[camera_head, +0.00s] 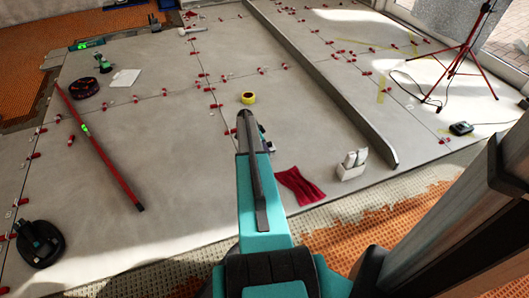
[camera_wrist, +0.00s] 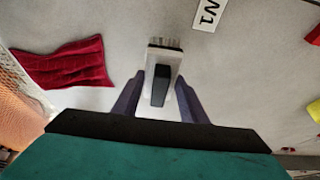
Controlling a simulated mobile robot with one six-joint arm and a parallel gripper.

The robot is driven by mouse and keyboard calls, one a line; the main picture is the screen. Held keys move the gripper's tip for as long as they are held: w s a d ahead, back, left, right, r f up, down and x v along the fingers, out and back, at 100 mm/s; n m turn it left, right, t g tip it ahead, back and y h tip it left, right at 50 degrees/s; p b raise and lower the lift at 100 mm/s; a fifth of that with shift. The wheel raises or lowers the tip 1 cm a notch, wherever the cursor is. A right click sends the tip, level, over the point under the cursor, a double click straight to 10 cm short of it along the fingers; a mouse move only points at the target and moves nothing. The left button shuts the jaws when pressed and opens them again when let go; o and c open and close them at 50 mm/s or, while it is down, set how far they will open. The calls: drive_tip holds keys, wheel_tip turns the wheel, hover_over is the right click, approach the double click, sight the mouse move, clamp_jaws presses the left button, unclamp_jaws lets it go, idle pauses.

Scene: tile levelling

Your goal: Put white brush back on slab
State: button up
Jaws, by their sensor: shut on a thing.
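The white brush (camera_wrist: 161,61) shows in the wrist view, with dark bristles at its far end and a black part along its middle. My gripper (camera_wrist: 160,84) is shut on it, one finger on each side. The grey slab (camera_head: 165,185) is the wide tiled floor in the head view, and it fills the background of the wrist view (camera_wrist: 245,85). I cannot tell whether the brush touches the slab or hangs above it. In the head view my arm mostly hides the gripper and the brush.
A red cloth (camera_head: 298,186) lies right of my arm, beside a white holder (camera_head: 351,172) with bottles. A long grey bar (camera_head: 320,82) crosses the right side; a red level (camera_head: 98,150) lies left. Several red clips line the joints. A tripod (camera_head: 466,50) stands right.

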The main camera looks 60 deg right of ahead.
drive_tip(key=shift+f, duration=0.1)
drive_tip(key=shift+f+b, duration=0.85)
drive_tip(key=shift+f, duration=0.8)
drive_tip(key=shift+f, duration=0.15)
drive_tip(key=o, duration=1.3)
drive_tip(key=p+v, duration=0.4)
drive_tip(key=v, duration=0.8)
drive_tip(key=shift+r, duration=0.2)
